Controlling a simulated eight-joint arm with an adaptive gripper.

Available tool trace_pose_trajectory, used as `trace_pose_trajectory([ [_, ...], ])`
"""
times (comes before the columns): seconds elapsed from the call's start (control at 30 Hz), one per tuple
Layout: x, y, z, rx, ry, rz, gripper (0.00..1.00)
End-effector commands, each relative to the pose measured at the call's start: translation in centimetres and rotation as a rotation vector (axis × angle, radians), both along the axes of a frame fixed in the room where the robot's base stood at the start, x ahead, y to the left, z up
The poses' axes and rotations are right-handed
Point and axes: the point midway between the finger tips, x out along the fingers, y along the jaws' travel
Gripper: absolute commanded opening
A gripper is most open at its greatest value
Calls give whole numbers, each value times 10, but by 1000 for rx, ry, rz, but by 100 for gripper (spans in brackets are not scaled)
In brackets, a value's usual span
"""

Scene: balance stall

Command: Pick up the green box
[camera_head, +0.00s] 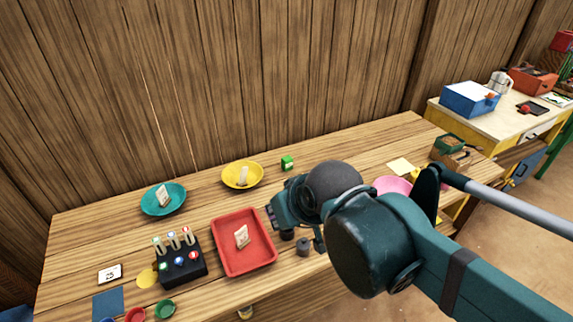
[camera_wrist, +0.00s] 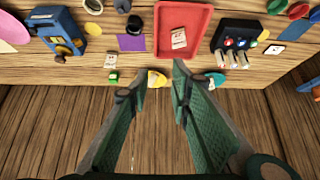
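A small green box (camera_head: 287,163) with a pale front stands near the back edge of the wooden table, right of the yellow bowl (camera_head: 242,175). In the wrist view the green box (camera_wrist: 113,77) shows by the table edge, left of my fingers. My gripper (camera_wrist: 158,85) is open and empty there, its two green fingers spread with the yellow bowl (camera_wrist: 157,79) partly visible beyond them. The gripper is apart from the green box. In the head view my arm hides most of the gripper and part of the table.
A red tray (camera_head: 220,240) with a packet, a black holder (camera_head: 182,275) and a teal bowl (camera_head: 163,210) stand to the left. A dark cylinder (camera_head: 303,247) stands near the arm. A blue device (camera_wrist: 68,30) and a purple mat (camera_wrist: 131,43) show in the wrist view.

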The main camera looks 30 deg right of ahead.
Motion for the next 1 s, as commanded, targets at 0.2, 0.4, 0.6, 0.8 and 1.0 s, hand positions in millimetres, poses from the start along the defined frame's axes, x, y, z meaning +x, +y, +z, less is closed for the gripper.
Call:
trace_pose_trajectory([
  [0.2, 0, 0, 0, 0, 0, 0, 26],
  [0.4, 0, 0, 0, 0, 0, 0, 41],
  [0.6, 0, 0, 0, 0, 0, 0, 41],
  [0.8, 4, -1, 3, 4, 4, -9, 41],
  [1.0, 19, -5, 11, 20, 20, -46, 41],
])
